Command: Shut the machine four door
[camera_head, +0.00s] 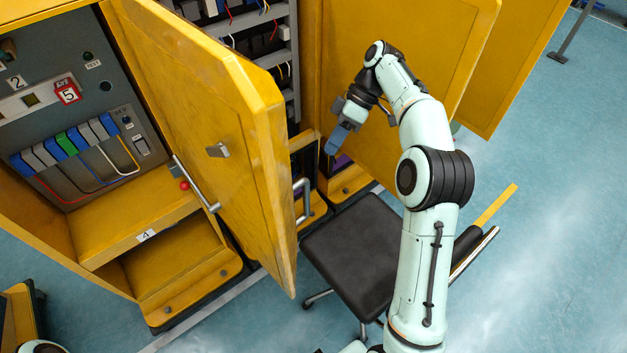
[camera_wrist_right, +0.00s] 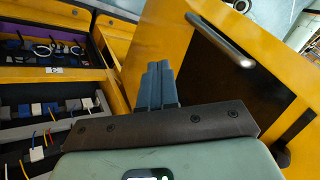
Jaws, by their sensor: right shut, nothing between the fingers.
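Machine four is the yellow cabinet with the label 4 (camera_head: 146,236) at the left of the head view. Its yellow door (camera_head: 235,120) stands wide open, its edge toward me. A metal bar handle (camera_head: 302,200) is on its outer side, with a latch and another bar on the inner face. My right gripper (camera_head: 333,146) is to the right of the door, apart from it, with its blue fingers together and empty. In the right wrist view, the shut fingers (camera_wrist_right: 160,84) point toward a yellow door face with a bar handle (camera_wrist_right: 222,40). My left gripper is out of view.
A black chair (camera_head: 355,250) stands on the floor beside the door, under my right arm. Another open yellow door (camera_head: 400,60) is behind that arm. An open cabinet with wiring (camera_head: 262,30) stands behind the machine four door. Blue floor (camera_head: 560,230) is clear at the right.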

